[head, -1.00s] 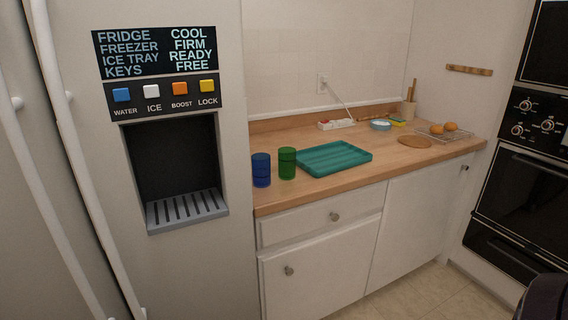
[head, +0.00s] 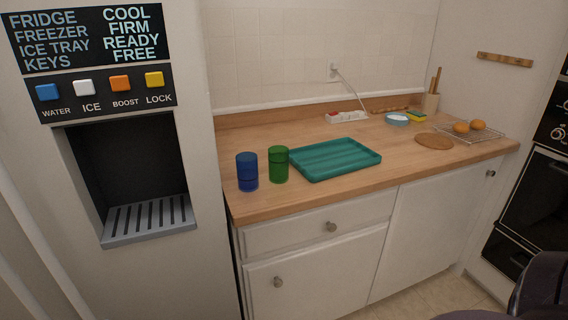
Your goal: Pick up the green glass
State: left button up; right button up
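A green glass (head: 278,165) stands upright on the wooden counter (head: 300,199), near its left end. A blue glass (head: 247,172) stands just to its left, close to the fridge side. A teal tray (head: 334,159) lies flat on the counter just right of the green glass. Neither of my grippers shows in the head view. A dark rounded part, probably mine, shows at the bottom right corner.
The fridge (head: 206,268) with its dispenser rises left of the counter. Further right on the counter are a round wooden board (head: 434,141), a wire rack (head: 486,133) with round orange-brown items, and a blue bowl (head: 397,119). The counter front before the tray is clear.

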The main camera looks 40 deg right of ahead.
aim_at(278, 155)
jog(key=l, duration=0.9)
jog(key=i+l, duration=0.1)
jog(key=l, duration=0.8)
jog(key=i+u, duration=0.05)
